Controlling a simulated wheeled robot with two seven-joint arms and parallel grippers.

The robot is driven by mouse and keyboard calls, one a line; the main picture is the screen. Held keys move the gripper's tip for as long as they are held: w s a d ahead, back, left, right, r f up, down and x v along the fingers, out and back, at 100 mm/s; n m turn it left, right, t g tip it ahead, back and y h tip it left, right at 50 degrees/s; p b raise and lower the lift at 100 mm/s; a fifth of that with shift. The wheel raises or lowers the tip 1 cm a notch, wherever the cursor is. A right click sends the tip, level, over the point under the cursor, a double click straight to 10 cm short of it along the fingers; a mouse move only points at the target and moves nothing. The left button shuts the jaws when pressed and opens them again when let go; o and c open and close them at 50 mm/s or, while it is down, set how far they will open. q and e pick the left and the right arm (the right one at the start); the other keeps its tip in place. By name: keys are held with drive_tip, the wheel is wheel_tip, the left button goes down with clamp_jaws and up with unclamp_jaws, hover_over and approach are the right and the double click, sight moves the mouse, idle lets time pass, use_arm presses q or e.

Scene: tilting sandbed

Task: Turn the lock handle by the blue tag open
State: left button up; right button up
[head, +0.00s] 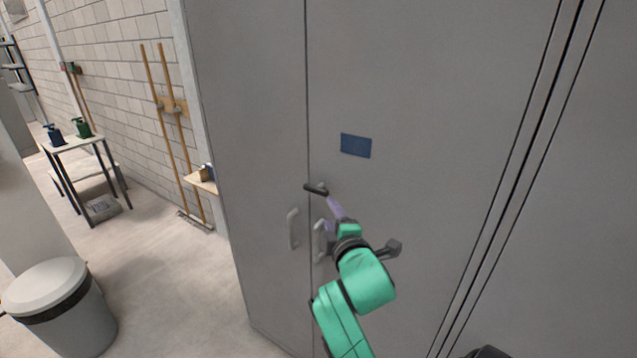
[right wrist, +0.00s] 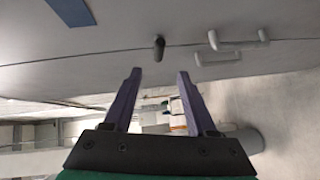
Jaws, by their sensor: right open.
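The blue tag (head: 356,145) is on the grey cabinet's right door. The dark lock handle (head: 316,189) is below and left of it, near the door seam, and looks roughly level. My right gripper (head: 331,204) is just below and right of the handle in the head view, its fingers lilac. In the right wrist view, the open fingers (right wrist: 159,74) point at the lock handle (right wrist: 159,47), seen almost end-on just beyond the gap between the tips. No grip on it shows. The blue tag (right wrist: 68,10) is at upper left there. My left gripper is not in view.
Two pale pull handles, left (head: 293,229) and right (head: 320,241), flank the seam below the lock handle. My right arm partly covers the right one. A bin (head: 60,300) stands at lower left. A small table (head: 75,143) with pump bottles is farther back.

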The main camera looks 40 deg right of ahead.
drive_tip(key=p, duration=0.2)
approach(318, 192)
drive_tip(key=w, duration=0.1)
drive_tip(key=p+x, duration=0.2)
drive_tip(key=x, duration=0.8)
drive_tip(key=shift+s+d, duration=0.15)
drive_tip(key=shift+d, duration=0.05)
drive_tip(key=shift+w+d+f, duration=0.15)
drive_tip(key=shift+w+f, duration=0.1)
drive_tip(key=shift+w, duration=0.15)
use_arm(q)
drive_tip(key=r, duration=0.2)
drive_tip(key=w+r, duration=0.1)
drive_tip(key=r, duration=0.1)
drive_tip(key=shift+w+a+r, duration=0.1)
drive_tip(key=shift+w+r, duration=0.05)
use_arm(e)
drive_tip(key=shift+s, duration=0.1)
clamp_jaws()
